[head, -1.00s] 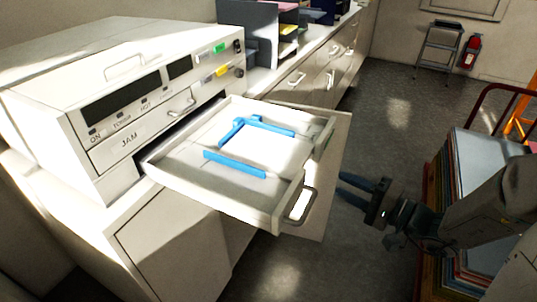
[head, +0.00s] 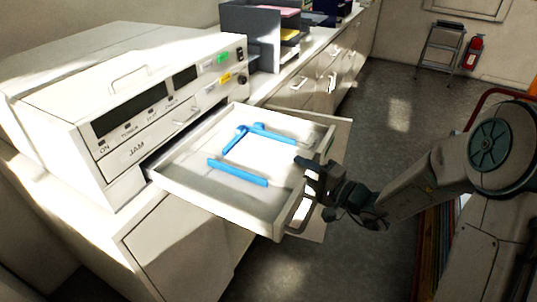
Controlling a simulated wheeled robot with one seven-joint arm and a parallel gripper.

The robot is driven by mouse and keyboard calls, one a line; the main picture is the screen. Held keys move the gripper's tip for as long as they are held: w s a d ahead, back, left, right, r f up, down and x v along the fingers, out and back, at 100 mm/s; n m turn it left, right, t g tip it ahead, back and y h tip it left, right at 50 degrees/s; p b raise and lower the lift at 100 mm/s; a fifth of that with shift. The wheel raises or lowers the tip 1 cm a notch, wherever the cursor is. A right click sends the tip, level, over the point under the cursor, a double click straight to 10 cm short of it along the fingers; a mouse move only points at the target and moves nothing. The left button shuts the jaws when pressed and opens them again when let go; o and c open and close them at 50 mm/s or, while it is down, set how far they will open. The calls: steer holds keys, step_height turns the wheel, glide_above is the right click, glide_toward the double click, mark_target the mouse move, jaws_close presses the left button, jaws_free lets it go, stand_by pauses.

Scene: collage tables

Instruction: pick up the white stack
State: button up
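The white stack (head: 265,155) lies flat in the open paper drawer (head: 205,199) of the printer, bright and partly washed out by sunlight. Blue guides stand along its sides: one strip (head: 237,172) at the front left and an angled piece (head: 240,137) at the back. My gripper (head: 302,174) is at the right wall of the drawer, to the right of the stack, with its dark fingers pointing left. The fingers look parted and hold nothing. Whether they touch the drawer wall is hard to tell.
The printer body (head: 130,105) stands behind the drawer on a white cabinet. The drawer's handle (head: 300,214) sticks out just below my gripper. Grey paper trays (head: 262,35) stand on the counter at the back.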

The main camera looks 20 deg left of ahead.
steer(key=shift+w+a, duration=0.15)
steer(key=shift+a, duration=0.2)
jaws_close()
steer(key=shift+r, duration=0.15)
